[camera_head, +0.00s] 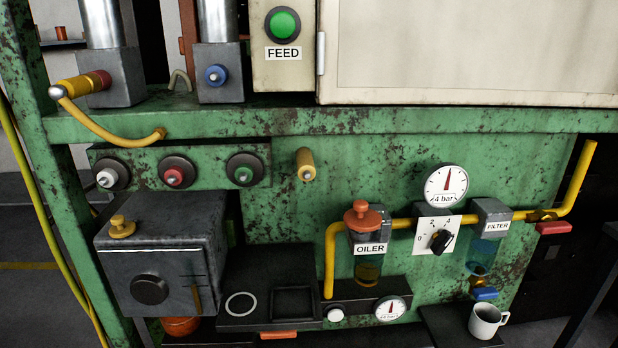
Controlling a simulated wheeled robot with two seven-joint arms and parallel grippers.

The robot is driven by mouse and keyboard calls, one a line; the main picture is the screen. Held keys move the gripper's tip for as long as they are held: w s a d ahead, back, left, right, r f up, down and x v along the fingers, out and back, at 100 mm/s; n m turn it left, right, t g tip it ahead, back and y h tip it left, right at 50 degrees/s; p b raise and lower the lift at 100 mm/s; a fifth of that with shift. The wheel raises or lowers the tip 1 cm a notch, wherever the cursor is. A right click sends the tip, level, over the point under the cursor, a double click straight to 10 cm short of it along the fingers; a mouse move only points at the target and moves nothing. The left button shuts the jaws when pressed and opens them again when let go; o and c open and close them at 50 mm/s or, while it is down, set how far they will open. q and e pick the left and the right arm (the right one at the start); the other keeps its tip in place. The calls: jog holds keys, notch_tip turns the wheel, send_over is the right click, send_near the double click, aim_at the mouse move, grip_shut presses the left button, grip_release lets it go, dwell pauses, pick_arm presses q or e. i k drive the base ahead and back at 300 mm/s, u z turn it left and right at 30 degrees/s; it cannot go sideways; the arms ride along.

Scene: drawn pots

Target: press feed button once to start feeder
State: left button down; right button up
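The feed button (282,24) is a round green button in a dark ring near the top of the view. It sits on a pale box (270,75) above a white label (283,53) reading FEED. Nothing covers the button. Neither of my grippers shows in the head view, so I cannot see their position or state.
A green knob (244,169), red knob (174,172) and white knob (107,176) sit on a panel at left. A yellow-handled lever (105,122) juts out there. Gauges, an oiler (367,225) and yellow pipe fill the right. A white mug (486,321) stands lower right.

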aim_at(282, 24)
jog(key=k, duration=0.95)
jog(key=u, duration=1)
jog(key=i, duration=1.05)
jog(key=z, duration=0.95)
jog(key=i, duration=0.4)
jog(key=z, duration=0.45)
